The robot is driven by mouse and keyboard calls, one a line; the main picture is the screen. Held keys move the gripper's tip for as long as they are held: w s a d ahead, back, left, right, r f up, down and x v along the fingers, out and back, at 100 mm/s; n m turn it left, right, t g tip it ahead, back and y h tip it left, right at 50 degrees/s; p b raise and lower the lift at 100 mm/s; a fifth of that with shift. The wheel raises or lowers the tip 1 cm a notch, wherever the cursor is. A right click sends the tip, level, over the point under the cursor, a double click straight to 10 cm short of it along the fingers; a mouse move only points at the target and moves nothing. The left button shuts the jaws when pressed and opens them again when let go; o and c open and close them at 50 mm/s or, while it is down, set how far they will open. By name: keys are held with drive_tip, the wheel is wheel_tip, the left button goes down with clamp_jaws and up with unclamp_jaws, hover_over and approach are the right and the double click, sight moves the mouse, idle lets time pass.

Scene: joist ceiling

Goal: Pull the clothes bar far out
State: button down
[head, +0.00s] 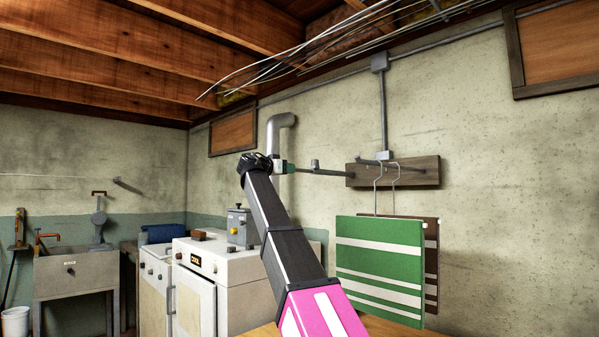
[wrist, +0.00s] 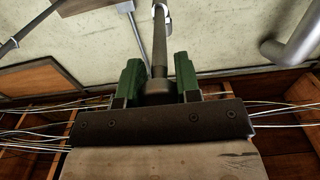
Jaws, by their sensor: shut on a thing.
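The clothes bar (head: 325,171) is a thin dark rod at a wooden board on the concrete wall. It points left from the board in the head view. My gripper (head: 286,168), with green fingers, is at the bar's left end. In the wrist view the bar (wrist: 158,45) runs between the two green fingers of my gripper (wrist: 158,76). They are shut around its thicker end, which the fingers partly hide.
Wire hangers at the wooden board (head: 425,172) carry a green striped cloth (head: 379,262) and a brown one (head: 431,265). A white stove (head: 250,268) stands below my arm. Loose wires (head: 300,55) hang below the ceiling joists. A grey pipe (head: 276,128) is near my gripper.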

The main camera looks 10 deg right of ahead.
drive_tip(key=v, duration=1.2)
drive_tip(key=c, duration=0.8)
unclamp_jaws()
drive_tip(key=shift+w+d, duration=0.1)
drive_tip(key=shift+c, duration=0.2)
drive_tip(key=v, duration=1.1)
